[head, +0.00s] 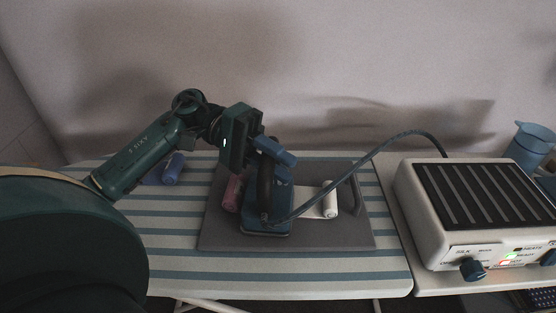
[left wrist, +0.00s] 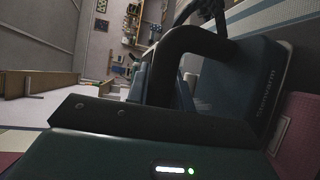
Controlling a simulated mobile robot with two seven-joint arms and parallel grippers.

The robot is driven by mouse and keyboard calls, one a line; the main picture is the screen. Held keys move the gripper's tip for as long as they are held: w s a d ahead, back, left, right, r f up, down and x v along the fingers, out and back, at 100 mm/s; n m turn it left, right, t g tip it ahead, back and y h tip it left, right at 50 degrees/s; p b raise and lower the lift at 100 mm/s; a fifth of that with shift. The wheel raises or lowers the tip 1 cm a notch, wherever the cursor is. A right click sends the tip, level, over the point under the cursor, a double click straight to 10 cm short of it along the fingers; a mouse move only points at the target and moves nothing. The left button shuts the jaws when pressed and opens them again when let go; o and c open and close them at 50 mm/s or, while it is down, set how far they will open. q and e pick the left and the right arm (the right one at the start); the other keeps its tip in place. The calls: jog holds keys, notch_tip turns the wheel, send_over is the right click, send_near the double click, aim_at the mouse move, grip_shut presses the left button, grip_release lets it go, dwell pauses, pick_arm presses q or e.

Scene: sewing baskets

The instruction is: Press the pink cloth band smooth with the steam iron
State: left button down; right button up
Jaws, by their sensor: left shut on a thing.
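The blue steam iron (head: 266,222) stands on the grey mat (head: 222,236) on the striped ironing board. My left gripper (head: 272,168) is shut on the iron's handle from above. In the left wrist view the dark handle (left wrist: 195,42) and the iron's body (left wrist: 255,85) fill the middle and right. The pink cloth band (head: 233,192) shows just left of the iron on the mat; a pink patch of cloth (left wrist: 300,135) also shows in the left wrist view. The iron hides part of the mat, and I cannot tell whether it covers some of the band. My right gripper is out of view.
A white roll (head: 330,200) lies right of the iron on the mat. A blue roll (head: 173,168) lies on the striped board (head: 345,276) at the left. The iron's hose (head: 370,152) arches to the steam station (head: 440,225) at the right. A blue jug (head: 528,146) stands behind it.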

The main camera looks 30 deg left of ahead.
pick_arm(q)
jog(key=shift+d+f, duration=0.1)
jog(key=shift+f, duration=0.1)
jog(key=shift+s+r, duration=0.2)
jog(key=shift+r, duration=0.9)
jog(key=shift+w+r, duration=0.25)
jog(key=shift+r, duration=2.35)
